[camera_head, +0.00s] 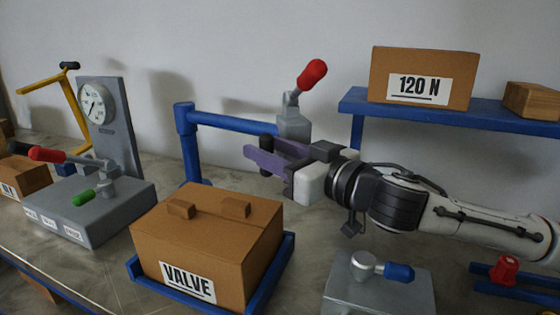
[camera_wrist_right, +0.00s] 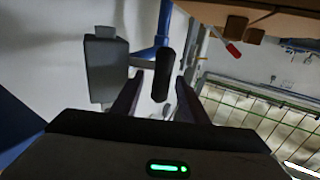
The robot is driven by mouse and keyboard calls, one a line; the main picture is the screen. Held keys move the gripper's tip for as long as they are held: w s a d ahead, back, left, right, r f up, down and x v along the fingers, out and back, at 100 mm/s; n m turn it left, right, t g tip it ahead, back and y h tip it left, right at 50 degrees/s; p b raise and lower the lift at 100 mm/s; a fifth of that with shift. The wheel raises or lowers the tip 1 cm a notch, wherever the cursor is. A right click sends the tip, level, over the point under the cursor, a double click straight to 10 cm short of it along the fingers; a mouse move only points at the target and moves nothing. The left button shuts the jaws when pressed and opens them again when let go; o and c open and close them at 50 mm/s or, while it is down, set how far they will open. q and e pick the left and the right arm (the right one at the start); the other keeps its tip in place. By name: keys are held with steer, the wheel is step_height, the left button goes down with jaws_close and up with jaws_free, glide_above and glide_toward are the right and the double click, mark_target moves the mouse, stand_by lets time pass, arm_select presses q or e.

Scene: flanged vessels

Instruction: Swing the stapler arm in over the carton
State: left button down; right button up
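The stapler arm is a blue bar (camera_head: 235,123) on a blue post (camera_head: 188,145), with a grey head (camera_head: 293,122) and red lever (camera_head: 312,74) at its right end. The carton (camera_head: 205,245), labelled VALVE, sits in a blue tray (camera_head: 283,268) in front of and below the arm. My right gripper (camera_head: 265,160) is just below the grey head, its purple fingers apart. In the right wrist view, a black handle (camera_wrist_right: 163,75) shows between the open fingers (camera_wrist_right: 158,100), with gaps on both sides. The grey head (camera_wrist_right: 107,68) is left of it. My left gripper is not in view.
A grey base (camera_head: 75,220) with a gauge panel (camera_head: 108,125), red lever and green knob stands left. A blue shelf (camera_head: 450,112) at right holds a 120 N box (camera_head: 424,75). A grey block (camera_head: 375,292) with a blue-tipped lever stands front right, below my right arm.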

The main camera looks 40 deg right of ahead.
steer(key=shift+s+d+b, duration=0.1)
steer(key=shift+s+b, duration=0.3)
steer(key=shift+s, duration=1)
